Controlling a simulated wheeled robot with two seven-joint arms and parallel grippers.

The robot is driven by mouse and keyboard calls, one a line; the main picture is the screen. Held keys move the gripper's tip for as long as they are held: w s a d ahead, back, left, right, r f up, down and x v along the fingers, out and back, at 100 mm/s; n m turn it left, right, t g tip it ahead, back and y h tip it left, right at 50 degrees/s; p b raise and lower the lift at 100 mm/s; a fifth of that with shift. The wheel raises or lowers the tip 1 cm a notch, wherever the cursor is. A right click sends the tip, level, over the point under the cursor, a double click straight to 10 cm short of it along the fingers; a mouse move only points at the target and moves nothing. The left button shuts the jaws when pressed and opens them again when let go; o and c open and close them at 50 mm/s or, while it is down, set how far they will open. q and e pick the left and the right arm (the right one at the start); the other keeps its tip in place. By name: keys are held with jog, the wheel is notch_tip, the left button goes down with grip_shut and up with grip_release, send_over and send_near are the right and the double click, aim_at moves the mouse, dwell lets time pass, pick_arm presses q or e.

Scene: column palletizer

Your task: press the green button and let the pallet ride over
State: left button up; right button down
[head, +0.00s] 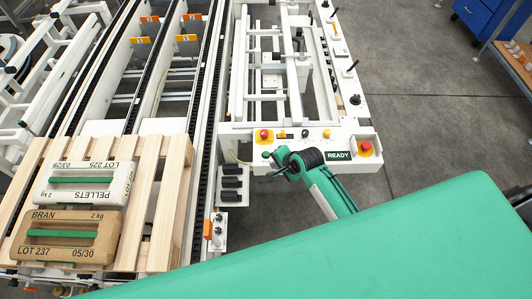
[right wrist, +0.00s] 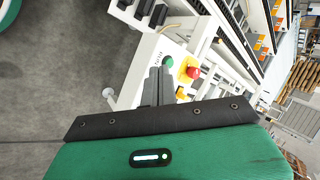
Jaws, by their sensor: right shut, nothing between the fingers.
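The green button (right wrist: 169,62) shows in the right wrist view on the white control panel, just beyond my right fingertips and left of a red stop button. I cannot tell whether the fingertips touch it. In the head view I cannot make the green button out near my gripper. My right gripper (head: 272,165) is shut and empty at the panel's front edge; its fingers (right wrist: 160,78) also show in the right wrist view. The wooden pallet (head: 168,205) rests on the conveyor at the left, bearing a white PELLETS bag (head: 90,168) and a brown BRAN bag (head: 68,214). My left gripper is not in view.
Red stop buttons stand on the panel at its left (head: 265,134) and right (head: 365,148). A display (head: 339,155) reads READY. Dark chain rails (head: 208,110) run away from the pallet. A white frame (head: 275,70) stands behind the panel. Grey floor (head: 430,110) is clear at right.

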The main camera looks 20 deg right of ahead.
jog(key=w+d+f+m+t, duration=0.1)
jog(key=w+m, duration=0.8)
jog(key=w, duration=0.3)
jog(key=shift+w+d+f+t+y, duration=0.2)
jog(key=shift+w+d+t+y, duration=0.1)
jog(key=shift+w+t, duration=0.1)
jog(key=shift+f, duration=0.1)
jog(key=b, duration=0.7)
send_over(268, 155)
notch_tip(268, 155, down, 6)
jog(key=shift+s, duration=0.1)
jog(key=shift+f+b, duration=0.4)
jog(key=shift+b, duration=0.1)
jog(key=shift+f+b, duration=0.4)
jog(key=shift+f, duration=0.45)
jog(key=shift+f, duration=0.15)
jog(key=shift+f, duration=0.3)
